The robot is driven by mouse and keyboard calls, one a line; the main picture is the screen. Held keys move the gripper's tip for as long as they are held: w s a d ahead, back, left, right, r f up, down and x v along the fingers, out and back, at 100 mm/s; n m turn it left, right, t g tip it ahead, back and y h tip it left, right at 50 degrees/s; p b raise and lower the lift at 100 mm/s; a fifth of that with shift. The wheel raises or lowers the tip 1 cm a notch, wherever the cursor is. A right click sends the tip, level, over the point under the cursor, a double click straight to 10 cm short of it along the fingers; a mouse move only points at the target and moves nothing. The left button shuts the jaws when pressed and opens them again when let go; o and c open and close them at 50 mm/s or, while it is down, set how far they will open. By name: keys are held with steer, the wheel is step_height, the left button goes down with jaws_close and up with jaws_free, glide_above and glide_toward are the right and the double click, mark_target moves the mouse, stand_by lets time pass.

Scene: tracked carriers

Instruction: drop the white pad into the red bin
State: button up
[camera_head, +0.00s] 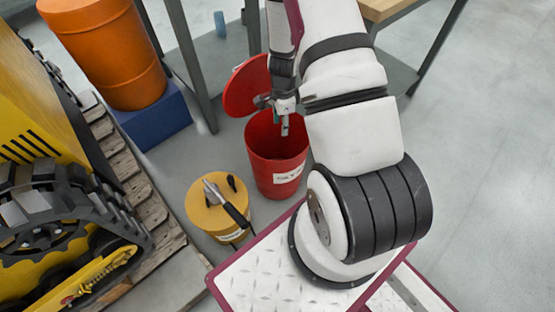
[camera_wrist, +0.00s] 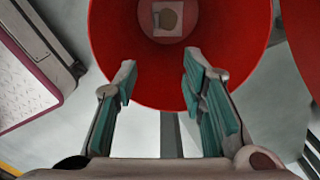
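The red bin (camera_head: 273,168) stands open on the floor, with a white label on its front. My gripper (camera_head: 283,124) is above its mouth in the head view. In the wrist view, my gripper (camera_wrist: 158,78) is open with a clear gap between its teal-padded fingers. Below and beyond the fingers is the inside of the red bin (camera_wrist: 240,40). The white pad (camera_wrist: 159,33), a small square with a brown round patch, shows inside the bin, apart from the fingers. I cannot tell whether it rests flat on the bottom. The head view does not show the pad.
The bin's round red lid (camera_head: 243,90) leans up behind it. A yellow drum (camera_head: 205,218) with tools on top stands in front left. An orange barrel (camera_head: 110,55) on a blue block (camera_head: 155,118) and a yellow tracked machine (camera_head: 30,90) are left. Floor is free at right.

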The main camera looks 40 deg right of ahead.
step_height(320, 180, up, 8)
stand_by(0.6)
